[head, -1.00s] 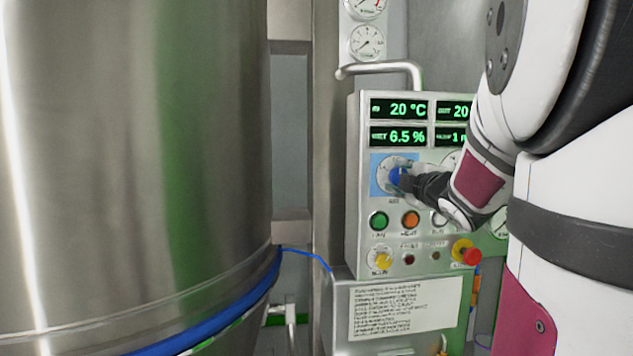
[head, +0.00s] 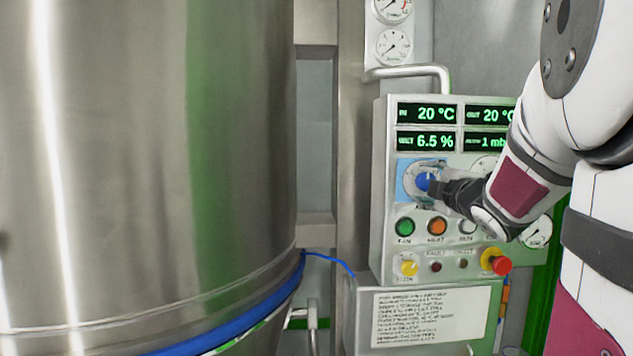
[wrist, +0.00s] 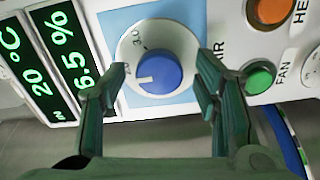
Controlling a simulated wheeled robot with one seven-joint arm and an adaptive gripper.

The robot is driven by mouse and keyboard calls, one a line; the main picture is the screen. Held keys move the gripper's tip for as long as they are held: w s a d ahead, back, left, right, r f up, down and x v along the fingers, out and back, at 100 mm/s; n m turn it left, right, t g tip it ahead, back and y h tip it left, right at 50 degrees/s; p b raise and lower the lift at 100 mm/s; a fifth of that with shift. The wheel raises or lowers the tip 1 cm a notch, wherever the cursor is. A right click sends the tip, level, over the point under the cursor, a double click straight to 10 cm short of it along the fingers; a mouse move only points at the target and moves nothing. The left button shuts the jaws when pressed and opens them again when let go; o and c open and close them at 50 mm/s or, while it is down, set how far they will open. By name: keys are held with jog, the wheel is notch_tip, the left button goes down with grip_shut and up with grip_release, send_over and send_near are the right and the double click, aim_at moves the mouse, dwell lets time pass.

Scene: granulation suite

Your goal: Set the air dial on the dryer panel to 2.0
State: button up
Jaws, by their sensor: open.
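The air dial is a blue knob (wrist: 157,62) on a pale round scale over a light blue square, on the dryer panel (head: 383,215). In the wrist view the knob's white pointer line faces left in the picture, and a "3.0" mark shows on the scale; the exact setting cannot be read. My gripper (wrist: 152,105) is open, its two fingers on either side of the knob's near edge, with a gap to the knob on both sides. In the head view the knob (head: 424,182) is partly hidden by my gripper (head: 438,189).
Green displays (head: 425,113) sit above the dial. A green button (head: 404,227), an orange button (head: 437,227), a yellow knob (head: 408,267) and a red emergency stop (head: 501,265) are below it. A large steel vessel (head: 240,150) stands left.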

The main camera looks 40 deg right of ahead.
jog(key=v, duration=1.1)
jog(key=shift+s, duration=0.15)
jog(key=w+a+f+m+g+y+p, duration=0.1)
jog(key=a+f+m+g+y+p, duration=0.2)
jog(key=a, duration=0.4)
jog(key=w+a+f+m+g, duration=0.1)
jog(key=a+f+m+g, duration=0.1)
jog(key=a+f+m, duration=0.4)
jog(key=s+a+f+g+y+p, duration=0.1)
jog(key=s+a+g+y, duration=0.1)
jog(key=s+a, duration=0.2)
jog(key=s+a+f+g+y, duration=0.2)
jog(key=s+a, duration=0.2)
jog(key=a, duration=0.6)
jog(key=s+a+f+g+y+p, duration=0.1)
jog(key=s+a, duration=0.3)
jog(key=a, duration=0.4)
jog(key=shift+f+m+g+y+p, duration=0.4)
jog(key=shift+f+g+y, duration=0.1)
jog(key=shift+f+y, duration=0.25)
